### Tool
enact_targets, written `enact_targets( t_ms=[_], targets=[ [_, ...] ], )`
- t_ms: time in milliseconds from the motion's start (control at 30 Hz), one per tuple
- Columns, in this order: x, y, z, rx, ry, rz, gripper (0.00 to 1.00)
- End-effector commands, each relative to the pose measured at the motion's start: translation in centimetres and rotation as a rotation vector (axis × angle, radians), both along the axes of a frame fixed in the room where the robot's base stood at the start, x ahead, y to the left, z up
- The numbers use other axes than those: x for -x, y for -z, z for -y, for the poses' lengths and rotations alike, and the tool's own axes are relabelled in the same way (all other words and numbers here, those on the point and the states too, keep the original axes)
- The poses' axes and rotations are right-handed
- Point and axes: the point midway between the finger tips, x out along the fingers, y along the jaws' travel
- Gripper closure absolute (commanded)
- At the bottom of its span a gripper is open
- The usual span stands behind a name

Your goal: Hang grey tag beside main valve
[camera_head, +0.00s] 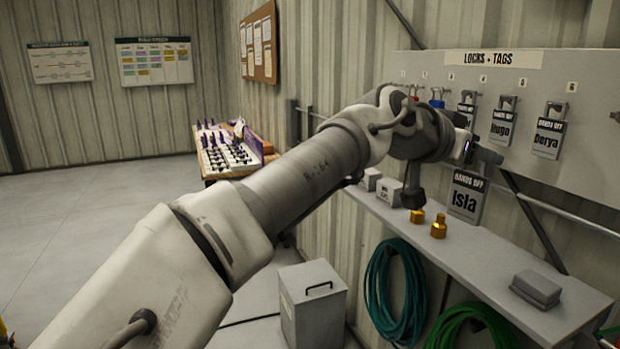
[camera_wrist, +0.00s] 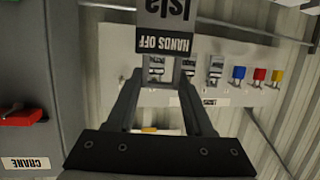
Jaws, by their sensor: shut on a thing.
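My gripper (camera_head: 487,157) is shut on a grey tag (camera_head: 468,198) in front of the shelf and the board. The tag has a black "HANDS OFF" band and the name Isla, and hangs below the fingers, clear of the shelf top. In the wrist view the tag (camera_wrist: 165,18) appears upside down beyond the fingertips (camera_wrist: 168,68). I see no main valve in either view.
The "LOCKS + TAGS" board (camera_head: 590,90) holds tags marked Hugo (camera_head: 503,125) and Derya (camera_head: 549,133). The shelf (camera_head: 560,308) below carries brass fittings (camera_head: 439,226) and grey blocks. A red switch (camera_wrist: 22,117) above a CRANE label shows at the wrist view's left.

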Motion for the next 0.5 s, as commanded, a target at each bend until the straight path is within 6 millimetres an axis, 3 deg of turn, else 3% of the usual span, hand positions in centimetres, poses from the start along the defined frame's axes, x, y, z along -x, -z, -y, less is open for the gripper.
enact_targets(
  t_ms=[200, 500],
  targets=[
    [-4.8, 8.5, -0.5, -0.007, -0.153, -0.008, 0.79],
    [-7.6, 19.8, -3.8, -0.005, -0.38, -0.008, 0.79]
  ],
)
